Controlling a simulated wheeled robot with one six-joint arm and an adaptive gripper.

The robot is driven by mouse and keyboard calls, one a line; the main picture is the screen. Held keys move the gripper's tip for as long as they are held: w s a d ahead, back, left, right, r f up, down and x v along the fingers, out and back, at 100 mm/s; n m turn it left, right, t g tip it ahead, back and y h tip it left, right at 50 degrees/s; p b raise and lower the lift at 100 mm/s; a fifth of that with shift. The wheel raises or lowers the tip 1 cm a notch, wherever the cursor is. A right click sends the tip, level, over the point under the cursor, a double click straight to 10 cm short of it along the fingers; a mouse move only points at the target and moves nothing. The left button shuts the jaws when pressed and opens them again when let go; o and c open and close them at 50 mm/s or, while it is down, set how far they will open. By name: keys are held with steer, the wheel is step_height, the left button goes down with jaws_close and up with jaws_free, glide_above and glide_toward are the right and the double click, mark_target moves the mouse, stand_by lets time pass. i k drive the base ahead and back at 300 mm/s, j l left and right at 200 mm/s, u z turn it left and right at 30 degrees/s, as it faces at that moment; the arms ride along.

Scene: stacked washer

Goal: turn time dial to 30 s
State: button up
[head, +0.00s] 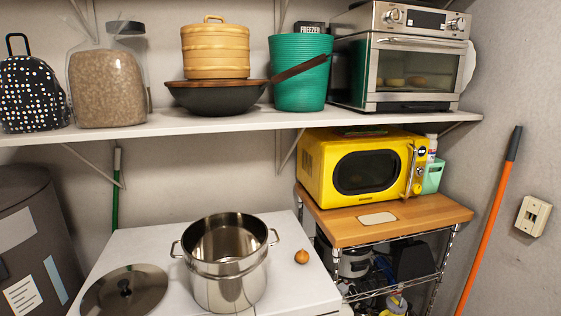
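A yellow microwave (312,160) stands on a wooden-topped cart at the right, its dark-windowed door (368,172) shut. Its narrow control panel (420,165) is at the right of the front, beside a vertical metal handle (410,165). A dark round display and small dials seem to be on this panel, but their marks and settings are too small to read. A steel toaster oven (405,67) on the shelf above also has knobs and a display along its top front. My gripper is not in view.
The wooden cart top (440,212) has a pale card in front of the microwave. A mint container (433,177) stands close at its right. The shelf (240,122) overhangs it. A steel pot (228,262), lid and onion sit on the white surface at left. An orange pole (490,220) leans at right.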

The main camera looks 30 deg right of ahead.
mark_target(416, 188)
steer(key=z, duration=1.3)
